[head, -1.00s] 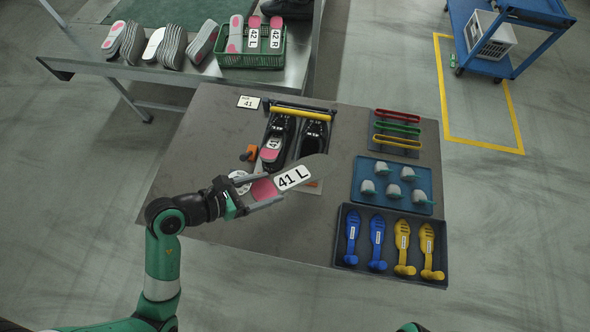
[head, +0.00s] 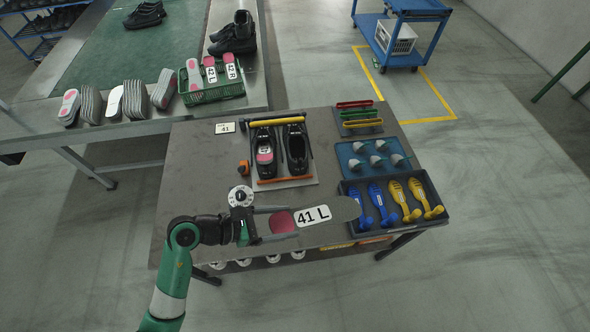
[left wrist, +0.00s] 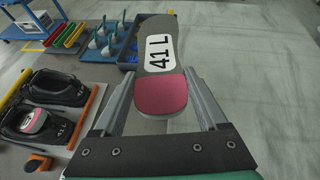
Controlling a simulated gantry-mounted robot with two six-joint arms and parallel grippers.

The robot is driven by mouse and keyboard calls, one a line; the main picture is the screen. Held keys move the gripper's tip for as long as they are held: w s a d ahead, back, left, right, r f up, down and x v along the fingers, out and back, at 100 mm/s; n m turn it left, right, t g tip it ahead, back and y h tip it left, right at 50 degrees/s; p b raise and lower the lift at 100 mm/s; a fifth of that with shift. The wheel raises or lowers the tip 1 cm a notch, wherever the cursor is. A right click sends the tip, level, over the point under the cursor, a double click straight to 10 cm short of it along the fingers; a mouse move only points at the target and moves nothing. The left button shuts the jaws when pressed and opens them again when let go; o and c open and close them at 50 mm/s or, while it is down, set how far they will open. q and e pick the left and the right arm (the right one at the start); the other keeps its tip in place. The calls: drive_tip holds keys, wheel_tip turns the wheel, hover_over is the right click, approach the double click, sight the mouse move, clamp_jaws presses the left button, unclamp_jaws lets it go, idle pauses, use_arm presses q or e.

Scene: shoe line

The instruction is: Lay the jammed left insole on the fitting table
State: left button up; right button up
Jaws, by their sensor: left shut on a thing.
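My left gripper (head: 280,224) is shut on a grey insole (head: 340,212) with a pink heel and a white "41 L" label. It holds the insole label up, nearly level, over the front edge of the fitting table (head: 196,175). The insole's toe points right and overlaps the dark tray's corner in the head view; I cannot tell its height. In the left wrist view the insole (left wrist: 157,50) lies between the two fingers, heel nearest me. The left black shoe (head: 264,139) has a pink-and-white labelled piece inside. The right black shoe (head: 296,150) stands beside it. My right gripper is out of view.
A dark tray (head: 350,191) holds blue and yellow shoe forms. A blue tray (head: 343,160) with grey pieces and a rack of coloured bars (head: 360,122) lie behind it. An orange block (head: 244,168) and white disc (head: 240,196) sit left of the shoes. The table's left part is clear.

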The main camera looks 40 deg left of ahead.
use_arm(q)
drive_tip(key=w+f+m+h+b, duration=0.2)
drive_tip(key=w+f+b, duration=1)
drive_tip(key=w+b, duration=0.4)
drive_tip(key=s+a+f+b, duration=0.4)
drive_tip(key=s+a+f, duration=0.4)
drive_tip(key=s, duration=0.1)
drive_tip(key=shift+a+f, duration=0.35)
drive_tip(key=shift+f, duration=0.05)
drive_tip(key=shift+s+a, duration=0.15)
drive_tip(key=f+b, duration=0.2)
drive_tip(key=f, duration=0.1)
drive_tip(key=f+b, duration=0.1)
drive_tip(key=shift+s+a+f, duration=0.2)
drive_tip(key=shift+s+a, duration=0.05)
drive_tip(key=shift+a, duration=0.05)
drive_tip(key=shift+r, duration=0.15)
